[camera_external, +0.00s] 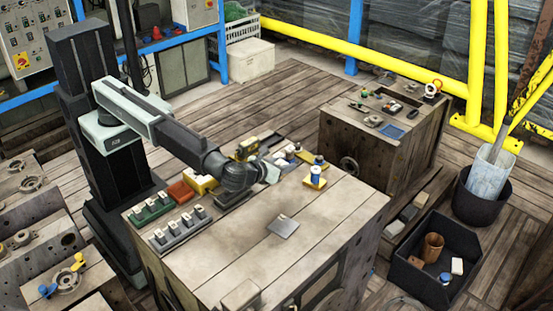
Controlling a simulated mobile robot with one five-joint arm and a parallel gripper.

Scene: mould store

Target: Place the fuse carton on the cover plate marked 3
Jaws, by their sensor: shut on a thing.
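My gripper (259,174) is over the far middle of the wooden block-like table, at the end of the dark arm. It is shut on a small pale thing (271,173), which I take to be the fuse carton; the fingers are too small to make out. A bare grey plate (284,227) lies on the table in front and to the right of the gripper. A yellow plate (314,183) with a blue-and-white spool on it is to the right. No number is readable on any plate, so I cannot tell which is marked 3.
On the table's left stand a green holder (152,212) and a grey holder (180,234) with several small blocks, and a red piece (180,192). A yellow-black device (246,148) is behind the wrist. The table's (340,222) right and front are mostly clear.

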